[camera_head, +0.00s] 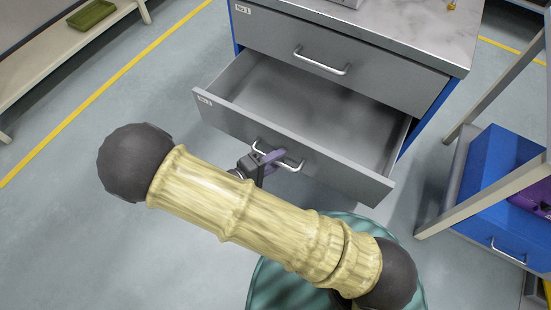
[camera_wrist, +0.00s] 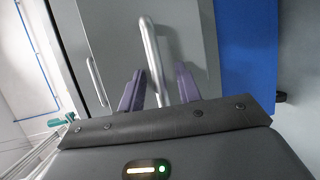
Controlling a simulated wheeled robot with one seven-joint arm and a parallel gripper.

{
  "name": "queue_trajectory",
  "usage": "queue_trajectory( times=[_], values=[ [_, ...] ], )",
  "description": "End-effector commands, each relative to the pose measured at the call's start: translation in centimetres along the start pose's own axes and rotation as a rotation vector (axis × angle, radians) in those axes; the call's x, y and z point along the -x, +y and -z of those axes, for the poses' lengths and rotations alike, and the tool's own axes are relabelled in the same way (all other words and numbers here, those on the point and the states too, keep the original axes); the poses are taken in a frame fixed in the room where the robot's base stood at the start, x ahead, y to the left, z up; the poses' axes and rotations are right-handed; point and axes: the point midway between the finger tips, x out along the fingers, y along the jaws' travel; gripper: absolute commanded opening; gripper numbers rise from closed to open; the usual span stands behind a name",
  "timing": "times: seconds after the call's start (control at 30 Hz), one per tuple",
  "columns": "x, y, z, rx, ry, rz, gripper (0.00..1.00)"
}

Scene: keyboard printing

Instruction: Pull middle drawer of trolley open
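The grey trolley with a pale top (camera_head: 410,22) stands at upper centre in the head view. Its upper drawer (camera_head: 350,62) is shut. The drawer below it, which I take as the middle drawer (camera_head: 330,162), is pulled well out and looks empty inside. Its bar handle (camera_head: 290,165) also shows in the wrist view (camera_wrist: 152,50). My gripper (camera_head: 266,163) is at this handle. In the wrist view its purple fingers (camera_wrist: 160,88) stand apart on either side of the bar, with gaps visible. Anything lower on the trolley is hidden in the head view.
A bench with a green tray (camera_head: 92,14) stands at upper left. A blue box (camera_head: 490,165) sits in a frame at the right, close to the trolley. The floor at left is clear, crossed by a yellow line (camera_head: 90,90).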

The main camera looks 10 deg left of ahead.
Motion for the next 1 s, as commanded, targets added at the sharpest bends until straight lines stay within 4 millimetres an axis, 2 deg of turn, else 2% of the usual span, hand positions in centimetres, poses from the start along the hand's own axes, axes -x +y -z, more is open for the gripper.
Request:
queue_trajectory(
  times=[0.13,0.27,1.0],
  values=[
    [0.4,0.1,0.0,0.0,0.0,-0.001,0.34],
    [1.8,0.1,0.1,-0.001,0.002,0.001,0.34],
    [15.9,0.0,0.0,-0.001,0.003,0.0,0.34]
  ],
)
